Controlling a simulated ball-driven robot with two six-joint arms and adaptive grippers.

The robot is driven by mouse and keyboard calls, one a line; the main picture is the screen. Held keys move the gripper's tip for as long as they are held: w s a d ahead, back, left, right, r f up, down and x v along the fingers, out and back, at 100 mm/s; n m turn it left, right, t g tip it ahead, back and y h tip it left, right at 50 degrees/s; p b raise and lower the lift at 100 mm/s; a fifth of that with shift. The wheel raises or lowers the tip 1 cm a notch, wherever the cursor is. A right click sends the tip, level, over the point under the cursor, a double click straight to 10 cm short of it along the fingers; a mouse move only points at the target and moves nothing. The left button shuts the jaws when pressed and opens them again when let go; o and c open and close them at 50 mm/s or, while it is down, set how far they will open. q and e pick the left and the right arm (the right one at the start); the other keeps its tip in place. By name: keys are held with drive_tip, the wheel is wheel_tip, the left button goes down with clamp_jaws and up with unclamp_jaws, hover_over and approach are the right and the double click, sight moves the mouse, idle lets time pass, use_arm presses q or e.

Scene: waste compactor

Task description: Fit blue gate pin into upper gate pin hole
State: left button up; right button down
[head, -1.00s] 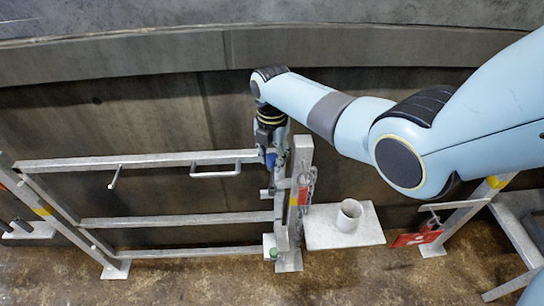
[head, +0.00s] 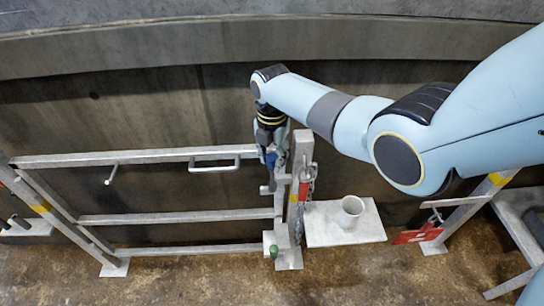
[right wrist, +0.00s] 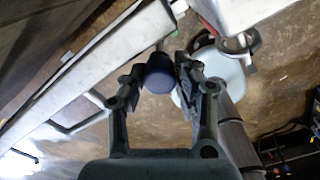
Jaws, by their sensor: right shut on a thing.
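The blue gate pin (head: 271,160) is in my right gripper (head: 271,148), at the right end of the gate beside the upright post (head: 302,152). In the right wrist view its dark blue rounded head (right wrist: 158,74) sits between the two fingers of the right gripper (right wrist: 160,80). The grey metal gate (head: 150,159) has horizontal rails and a handle. A small bracket (head: 268,190) shows just below the pin. The upper gate pin hole cannot be made out, and I cannot tell whether the pin's lower end is in it. My left gripper is out of view.
A red tag (head: 304,190) and a chain hang on the post. A green-topped part (head: 273,251) is low by the post. A white cup (head: 351,212) stands on a pale plate (head: 325,232) to the right. A red plate (head: 415,236) hangs farther right. A concrete wall is behind.

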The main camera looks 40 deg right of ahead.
sight(272, 169)
drive_tip(key=shift+s+f+b, duration=0.1)
drive_tip(key=shift+f+b, duration=2.65)
drive_tip(key=shift+f, duration=0.75)
drive_tip(key=c, duration=0.9)
unclamp_jaws()
drive_tip(key=shift+s, duration=0.1)
drive_tip(key=shift+f, duration=0.1)
drive_tip(key=shift+s+a, duration=0.1)
drive_tip(key=shift+c, duration=0.4)
drive_tip(key=shift+r+p, duration=0.4)
drive_tip(key=shift+p, duration=0.1)
drive_tip(key=r+p, duration=0.6)
drive_tip(key=shift+w+r, duration=0.25)
drive_tip(key=shift+r, duration=0.05)
drive_tip(key=shift+f, duration=0.1)
